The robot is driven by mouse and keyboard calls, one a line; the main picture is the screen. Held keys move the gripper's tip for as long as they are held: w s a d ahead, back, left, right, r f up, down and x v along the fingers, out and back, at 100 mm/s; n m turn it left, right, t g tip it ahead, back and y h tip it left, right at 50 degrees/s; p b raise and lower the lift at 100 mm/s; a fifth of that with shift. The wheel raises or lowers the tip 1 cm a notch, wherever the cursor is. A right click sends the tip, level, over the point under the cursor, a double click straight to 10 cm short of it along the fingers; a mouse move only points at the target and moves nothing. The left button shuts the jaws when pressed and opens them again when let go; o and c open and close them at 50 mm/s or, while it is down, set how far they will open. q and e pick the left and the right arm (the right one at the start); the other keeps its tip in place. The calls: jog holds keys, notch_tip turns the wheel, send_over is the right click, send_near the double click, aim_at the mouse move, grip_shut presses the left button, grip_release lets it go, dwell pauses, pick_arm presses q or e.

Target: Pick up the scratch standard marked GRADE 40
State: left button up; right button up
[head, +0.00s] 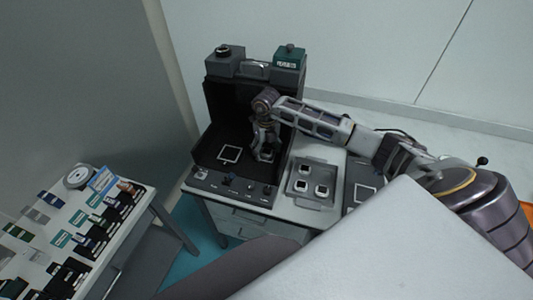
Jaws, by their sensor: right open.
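My right gripper (266,150) reaches from the right into a dark open-fronted booth (222,112), pointing down. It is open, with its fingers low around or just above a small square piece (267,153) on the booth floor; I cannot tell if they touch it. A larger pale square frame (230,153) lies on the booth floor to the left. Several small square pieces (321,190) with pale rims sit in a grey tray (300,199) right of the booth. No GRADE 40 marking is legible, so I cannot tell which piece bears it. My left gripper is not in view.
The booth's front panel (232,186) carries several knobs. Grey and green boxes (289,57) stand on its top. A dark pad with a pale square outline (365,193) lies right of the tray. A second table (125,228) at left holds many small cards and a round dial.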

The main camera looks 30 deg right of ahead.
aim_at(267, 152)
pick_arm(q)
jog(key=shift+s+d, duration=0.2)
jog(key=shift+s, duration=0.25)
pick_arm(e)
jog(key=shift+f, duration=0.15)
jog(key=c, duration=1.2)
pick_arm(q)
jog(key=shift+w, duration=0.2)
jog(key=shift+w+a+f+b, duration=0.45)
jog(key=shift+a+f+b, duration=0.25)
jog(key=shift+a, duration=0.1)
pick_arm(e)
notch_tip(267, 152, up, 18)
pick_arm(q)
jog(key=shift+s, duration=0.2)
